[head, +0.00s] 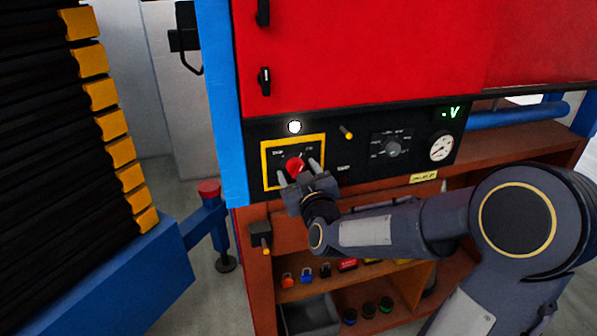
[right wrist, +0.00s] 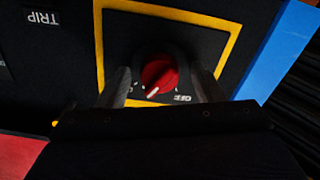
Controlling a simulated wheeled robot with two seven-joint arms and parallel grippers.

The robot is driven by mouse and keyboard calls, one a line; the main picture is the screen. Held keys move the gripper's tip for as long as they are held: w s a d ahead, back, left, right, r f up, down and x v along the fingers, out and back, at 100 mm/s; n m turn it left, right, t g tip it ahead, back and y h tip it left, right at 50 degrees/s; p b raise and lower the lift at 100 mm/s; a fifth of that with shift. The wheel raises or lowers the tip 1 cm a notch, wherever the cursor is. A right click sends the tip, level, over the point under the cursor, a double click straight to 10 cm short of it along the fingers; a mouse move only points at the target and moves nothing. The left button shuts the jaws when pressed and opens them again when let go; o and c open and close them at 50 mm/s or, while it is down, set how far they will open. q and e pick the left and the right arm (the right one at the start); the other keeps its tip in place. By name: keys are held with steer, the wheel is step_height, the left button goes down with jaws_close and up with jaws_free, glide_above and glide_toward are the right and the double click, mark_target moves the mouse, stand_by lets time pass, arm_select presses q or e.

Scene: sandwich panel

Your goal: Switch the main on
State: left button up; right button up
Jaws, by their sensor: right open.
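The main switch is a red rotary knob (head: 295,166) on a black plate with a yellow frame (head: 264,165), at the left of the black control panel. My right gripper (head: 299,174) is at the knob, its fingers open on either side of it. In the right wrist view the red knob (right wrist: 158,74) sits between the two fingers (right wrist: 165,88), with gaps visible beside it. The knob's white pointer line slants to lower left in that view. An OFF label (right wrist: 182,98) shows near its lower right. My left gripper is not in view.
A lit white lamp (head: 294,127) is above the yellow frame. A yellow-tipped lever (head: 347,132), a grey dial (head: 393,148) and a round gauge (head: 441,147) are to the right. Padlocks (head: 307,274) stand on the shelf below. A blue post (head: 223,100) borders the panel's left.

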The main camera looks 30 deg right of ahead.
steer(key=shift+c, duration=0.3)
steer(key=c, duration=0.9)
steer(key=m+b, duration=0.3)
steer(key=o, duration=1)
steer(key=shift+c, duration=0.2)
steer(key=shift+s, duration=0.1)
